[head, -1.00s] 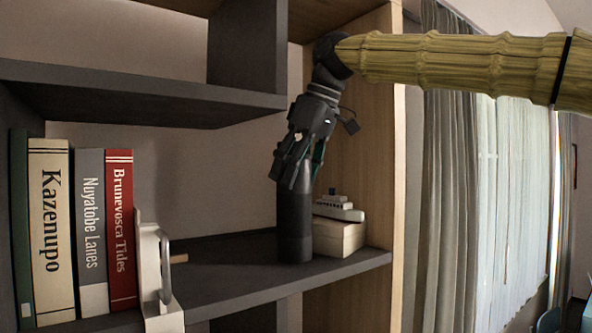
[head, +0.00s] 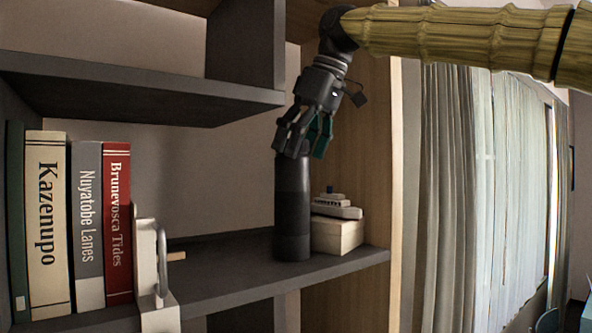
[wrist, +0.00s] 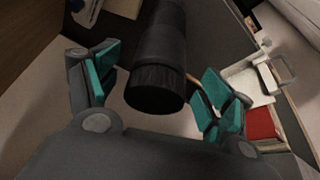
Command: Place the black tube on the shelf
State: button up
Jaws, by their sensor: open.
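The black tube (head: 292,205) stands upright on the dark shelf board (head: 222,284), towards its right end. Its round top end also shows in the wrist view (wrist: 157,88), between the two fingers. My gripper (head: 305,150) is above the tube in the head view, its fingers at the height of the tube's top. In the wrist view my gripper (wrist: 150,95) is open, with green pads on either side of the tube and gaps to it. The tube's base rests on the board.
A cream box (head: 337,234) with a small white ship model (head: 334,207) stands right behind the tube. Several books, such as the red one (head: 117,225), stand at the left against a white bookend (head: 150,270). An upper shelf (head: 130,90) hangs above left. The board between bookend and tube is mostly clear.

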jog(key=b+v, duration=0.1)
jog(key=v, duration=0.6)
jog(key=shift+r, duration=0.25)
